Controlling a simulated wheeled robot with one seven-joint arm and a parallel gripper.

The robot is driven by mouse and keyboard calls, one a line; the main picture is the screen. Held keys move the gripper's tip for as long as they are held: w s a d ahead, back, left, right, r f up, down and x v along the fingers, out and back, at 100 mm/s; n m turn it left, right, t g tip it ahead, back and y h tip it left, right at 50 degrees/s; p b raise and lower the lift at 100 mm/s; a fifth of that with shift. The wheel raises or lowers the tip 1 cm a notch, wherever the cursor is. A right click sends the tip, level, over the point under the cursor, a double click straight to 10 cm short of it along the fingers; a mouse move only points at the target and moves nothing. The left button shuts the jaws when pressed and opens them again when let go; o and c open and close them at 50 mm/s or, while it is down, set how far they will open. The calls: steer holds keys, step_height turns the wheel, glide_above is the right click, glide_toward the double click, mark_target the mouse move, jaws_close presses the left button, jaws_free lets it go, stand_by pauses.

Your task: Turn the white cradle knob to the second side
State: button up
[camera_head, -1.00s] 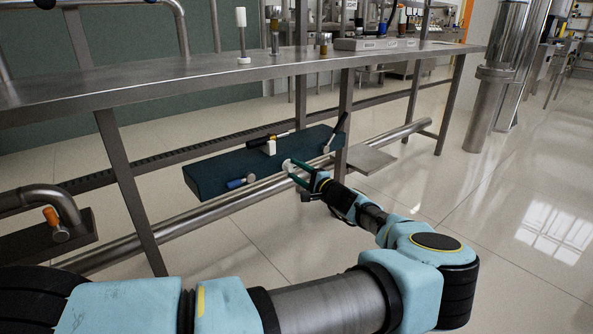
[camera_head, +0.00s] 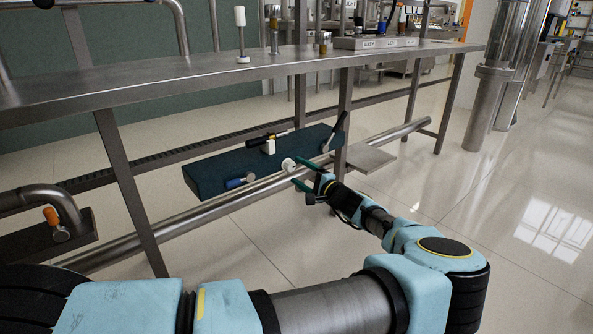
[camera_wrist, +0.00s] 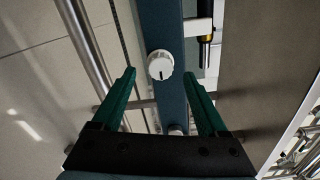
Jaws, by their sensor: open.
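The white cradle knob (camera_head: 288,164) is on the front side of the dark blue beam (camera_head: 225,168), below the steel table. In the wrist view the knob (camera_wrist: 160,65) shows as a round white disc with a short dark mark near its lower edge. My gripper (camera_head: 299,172) is just in front of the knob, with its green fingers apart. In the wrist view the open fingers (camera_wrist: 160,76) stand to the left and right, and the knob shows in the gap between them, a little beyond the tips. Nothing is held.
A blue-ended handle (camera_head: 240,182), a white block (camera_head: 269,147) with a black handle, and another black lever (camera_head: 336,131) sit on the beam. A steel pipe (camera_head: 205,212) runs in front of the beam. The steel tabletop (camera_head: 180,78) is above. Open floor lies to the right.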

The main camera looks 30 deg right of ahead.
steer(key=s+d+p, duration=0.1)
steer(key=s, duration=0.7)
steer(key=shift+s+d, duration=0.3)
steer(key=shift+s, duration=0.05)
